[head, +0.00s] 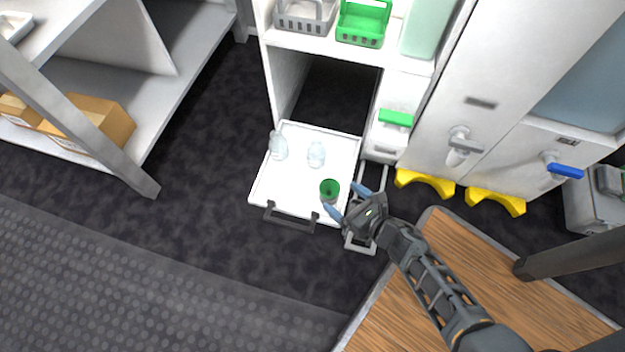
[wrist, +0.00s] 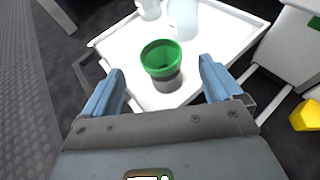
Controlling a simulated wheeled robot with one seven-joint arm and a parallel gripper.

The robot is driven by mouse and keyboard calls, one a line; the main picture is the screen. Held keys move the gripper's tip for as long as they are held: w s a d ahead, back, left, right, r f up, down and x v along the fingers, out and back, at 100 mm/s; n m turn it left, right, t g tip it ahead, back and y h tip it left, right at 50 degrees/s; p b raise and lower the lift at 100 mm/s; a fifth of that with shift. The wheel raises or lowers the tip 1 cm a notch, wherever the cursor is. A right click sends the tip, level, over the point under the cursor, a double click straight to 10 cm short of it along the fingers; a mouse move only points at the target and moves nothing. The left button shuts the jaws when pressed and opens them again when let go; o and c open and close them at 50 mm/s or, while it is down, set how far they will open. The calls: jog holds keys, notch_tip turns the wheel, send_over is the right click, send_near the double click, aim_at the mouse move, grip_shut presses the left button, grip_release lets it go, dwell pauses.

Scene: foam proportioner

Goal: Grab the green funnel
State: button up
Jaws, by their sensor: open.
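The green funnel (head: 330,187) sits near the front right of a white pull-out tray (head: 262,190). In the wrist view the funnel (wrist: 160,58) has a green rim and a dark grey lower part, and it stands upright. My gripper (head: 342,201) is open beside the funnel, with blue fingers spread to either side of it. In the wrist view my gripper (wrist: 162,90) shows its two fingers left and right, with the funnel ahead between them and apart from both. Nothing is held.
Two clear bottles (head: 278,146) (head: 316,154) stand on the tray behind the funnel. A dark handle (head: 290,220) runs along the tray's front. A wooden tabletop (head: 470,290) lies at the lower right. Yellow pieces (head: 425,183) sit below the tall cabinet.

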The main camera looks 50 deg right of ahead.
aim_at(326, 185)
jog(key=shift+x, duration=0.9)
jog(key=b+x, duration=0.2)
jog(key=x, duration=0.4)
jog(key=shift+w+f, duration=0.2)
jog(key=shift+f, duration=0.1)
jog(key=c, duration=1.1)
